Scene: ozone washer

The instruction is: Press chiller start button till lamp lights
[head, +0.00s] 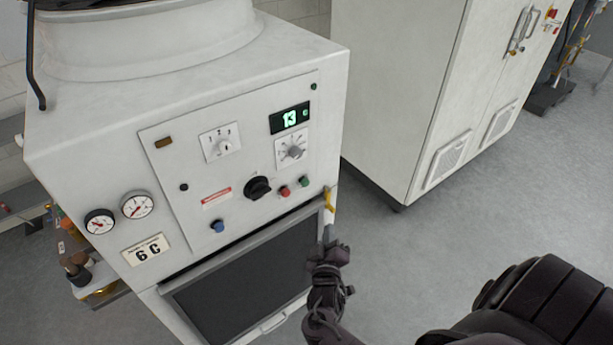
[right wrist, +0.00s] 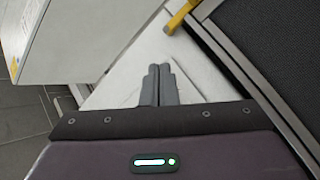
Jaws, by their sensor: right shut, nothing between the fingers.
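The chiller (head: 240,75) is a white cabinet with a control panel on its sloping front in the head view. A green button (head: 304,181) sits low on the panel's right, beside a red button (head: 285,191). A small dark green lamp (head: 313,86) at the panel's upper right looks unlit. A brown-amber rectangular piece (head: 163,142) at the upper left looks dull. The display (head: 290,118) reads 13 in green. My right gripper (head: 329,235) is shut and empty, below and right of the green button, apart from it. Its fingers show together in the right wrist view (right wrist: 158,85). My left gripper is not in view.
A yellow latch (head: 328,200) sits at the chiller's corner, just above my right gripper. A dark grille (head: 250,275) lies below the panel. A black knob (head: 257,188) and blue button (head: 217,226) are left of the red one. A tall white cabinet (head: 400,90) stands behind right.

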